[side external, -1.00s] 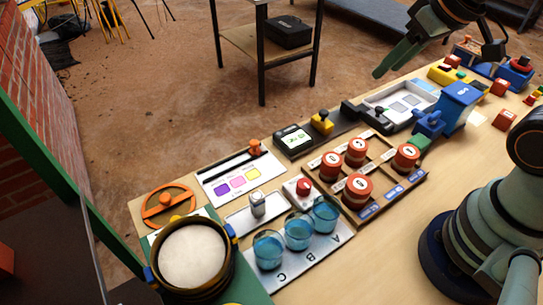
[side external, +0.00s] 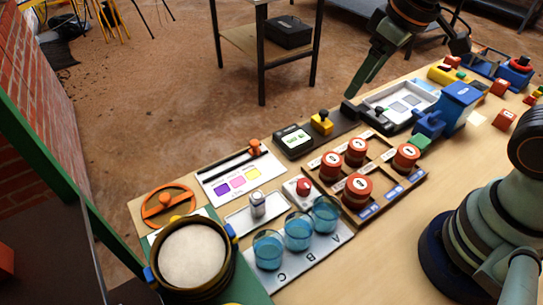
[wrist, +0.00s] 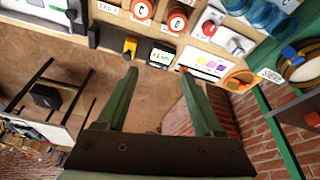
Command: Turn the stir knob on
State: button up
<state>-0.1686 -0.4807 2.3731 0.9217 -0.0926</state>
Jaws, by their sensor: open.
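A small red knob (side external: 303,187) stands on a white plate just behind the blue beakers. It also shows in the wrist view (wrist: 208,27), near the top. I see no readable stir label, so I cannot tell for sure that it is the stir knob. My gripper (side external: 354,92) is in the air over the far edge of the table, up and to the right of the red knob and well apart from it. In the wrist view its green fingers (wrist: 158,70) are spread with nothing between them.
Blue beakers (side external: 298,231), a rack of red-lidded jars (side external: 357,190), a small display (side external: 293,141) and a yellow knob (side external: 322,121) crowd the table. A round pan (side external: 193,254) and orange wheel (side external: 168,205) stand left.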

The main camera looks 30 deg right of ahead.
aim_at(304, 183)
jog(key=a+f+n+g, duration=0.4)
jog(key=a+f+n, duration=0.3)
jog(key=a, duration=0.4)
jog(key=shift+m+h, duration=0.3)
jog(key=shift+m, duration=0.2)
jog(key=f, duration=1.2)
jog(key=shift+s+a+f, duration=0.15)
jog(key=shift+a+f, duration=0.05)
jog(key=shift+f, duration=0.1)
grip_shut()
